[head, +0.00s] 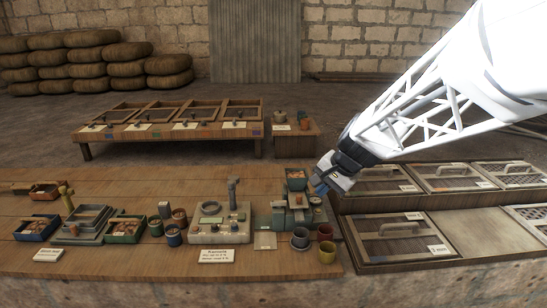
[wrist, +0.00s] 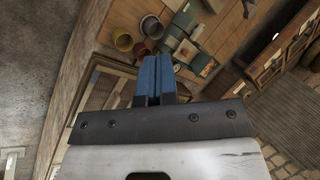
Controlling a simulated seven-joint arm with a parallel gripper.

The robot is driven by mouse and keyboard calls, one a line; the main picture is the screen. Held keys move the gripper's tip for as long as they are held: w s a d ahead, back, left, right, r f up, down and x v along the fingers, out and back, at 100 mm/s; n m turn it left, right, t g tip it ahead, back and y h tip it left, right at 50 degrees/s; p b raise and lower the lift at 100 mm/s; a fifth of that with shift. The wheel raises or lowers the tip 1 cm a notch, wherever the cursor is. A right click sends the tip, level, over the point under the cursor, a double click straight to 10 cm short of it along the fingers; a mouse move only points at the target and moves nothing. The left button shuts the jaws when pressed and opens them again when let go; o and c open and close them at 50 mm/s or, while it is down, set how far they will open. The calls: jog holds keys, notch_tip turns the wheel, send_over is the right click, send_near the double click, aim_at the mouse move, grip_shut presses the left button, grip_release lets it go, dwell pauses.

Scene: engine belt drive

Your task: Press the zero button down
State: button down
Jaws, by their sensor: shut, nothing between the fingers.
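My gripper (head: 319,188) has blue fingers and hangs above the right end of the wooden table, near the edge of the mesh-lidded bins. In the wrist view its two blue fingers (wrist: 154,70) are together with nothing between them. A pale grey box (head: 220,225) with a dial ring, a post and small front controls stands further left. I cannot tell which small control is the zero button.
Several cups, among them a yellow one (head: 327,252), stand at the table's front right. Mesh-lidded bins (head: 395,238) fill the right side. Trays (head: 126,229) and small pots stand left of the grey box. A low bench (head: 175,130) stands behind.

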jog(key=w+d+f+m+t+y, duration=0.1)
jog(key=w+f+m, duration=0.25)
jog(key=w, duration=0.55)
jog(key=w+d+f+m+t, duration=0.15)
jog(key=w+f, duration=0.35)
jog(key=w, duration=0.5)
jog(key=m+t, duration=0.1)
jog(key=m, duration=0.5)
send_over(318, 210)
notch_tip(318, 210, down, 11)
jog(key=shift+y, duration=0.3)
jog(key=shift+s+f, duration=0.1)
jog(key=shift+f, duration=0.05)
jog(key=shift+f, duration=4.25)
jog(key=shift+f, duration=0.15)
jog(key=shift+f, duration=0.25)
